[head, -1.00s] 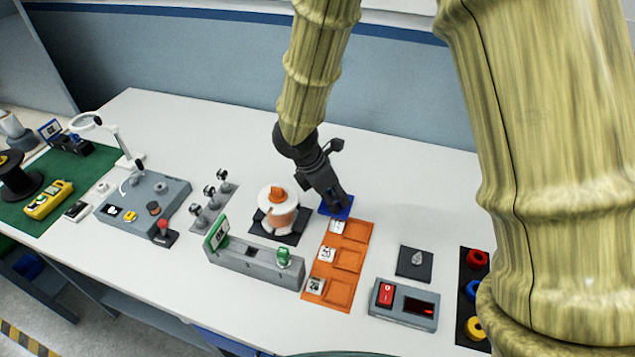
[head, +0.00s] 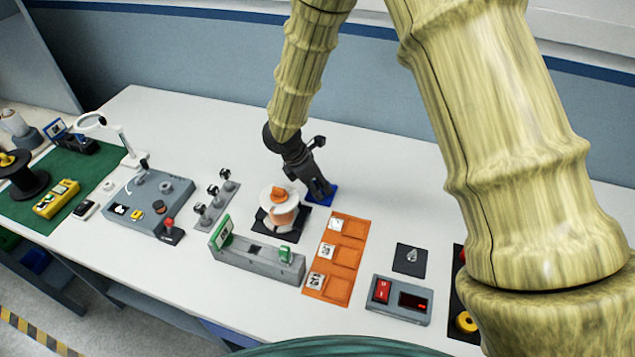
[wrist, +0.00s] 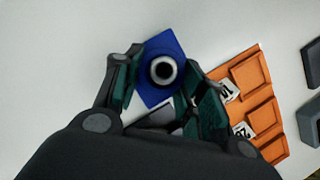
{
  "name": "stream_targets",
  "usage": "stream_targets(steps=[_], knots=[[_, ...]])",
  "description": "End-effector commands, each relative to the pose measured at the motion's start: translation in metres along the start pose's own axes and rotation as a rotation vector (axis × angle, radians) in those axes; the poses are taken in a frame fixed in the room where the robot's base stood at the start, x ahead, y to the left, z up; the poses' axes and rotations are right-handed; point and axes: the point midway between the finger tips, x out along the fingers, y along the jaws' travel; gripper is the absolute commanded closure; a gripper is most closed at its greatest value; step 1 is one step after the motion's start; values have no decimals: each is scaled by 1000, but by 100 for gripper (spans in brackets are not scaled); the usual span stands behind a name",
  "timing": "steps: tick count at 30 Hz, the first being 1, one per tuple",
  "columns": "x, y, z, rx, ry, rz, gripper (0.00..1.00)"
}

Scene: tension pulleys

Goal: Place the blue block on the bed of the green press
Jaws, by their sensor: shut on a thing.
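I cannot tell whether the block touches the table. No press is clear to me; a green upright plate (head: 222,231) and a small green piece (head: 286,254) sit on a grey bar-shaped fixture (head: 257,260).
An orange tray (head: 346,258) with numbered cards lies just in front of the block. A grey box with a red switch (head: 401,298) is at front right. The table behind and right of the block is clear.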

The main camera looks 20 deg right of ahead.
Motion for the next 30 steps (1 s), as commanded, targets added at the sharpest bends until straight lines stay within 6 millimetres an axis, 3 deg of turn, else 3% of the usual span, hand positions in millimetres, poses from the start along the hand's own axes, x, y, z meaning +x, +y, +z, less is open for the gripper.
stream_targets(steps=[16,17,19,20,30], knots=[[7,0,-3,0,0,1,100],[7,0,-3,0,1,1,54],[6,0,-3,0,1,1,41],[6,0,-3,0,1,1,38],[5,0,-2,0,1,1,38]])
